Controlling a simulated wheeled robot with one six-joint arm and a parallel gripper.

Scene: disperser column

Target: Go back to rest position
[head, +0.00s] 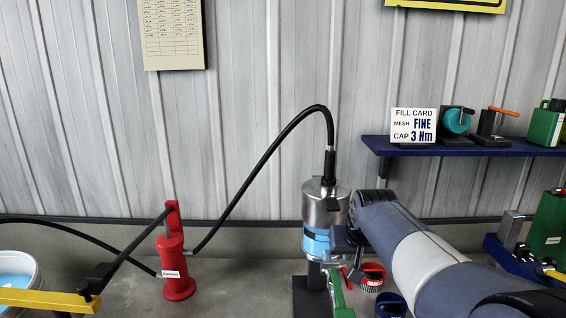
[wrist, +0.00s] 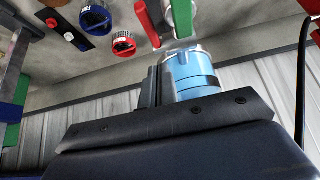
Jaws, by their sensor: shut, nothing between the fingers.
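My gripper (head: 355,262) points down just right of the disperser column in the head view, partly hidden by my own wrist. In the wrist view its dark fingers (wrist: 157,74) stand together, shut and empty. Beside them is the column (wrist: 192,75), a light blue cylinder. In the head view the column (head: 318,210) has a silver top and light blue lower part, upright on a dark stand. I cannot tell whether the gripper touches it. A red bar (wrist: 147,22) and a green bar (wrist: 182,20) lie beyond the fingertips.
A black hose runs from the column to a red pump (head: 175,265). A red cap (head: 372,275) and a blue cap (head: 390,305) sit under my arm. A blue shelf (head: 450,147) holds a fill card (head: 413,125) and tools. A white bucket (head: 20,270) stands left.

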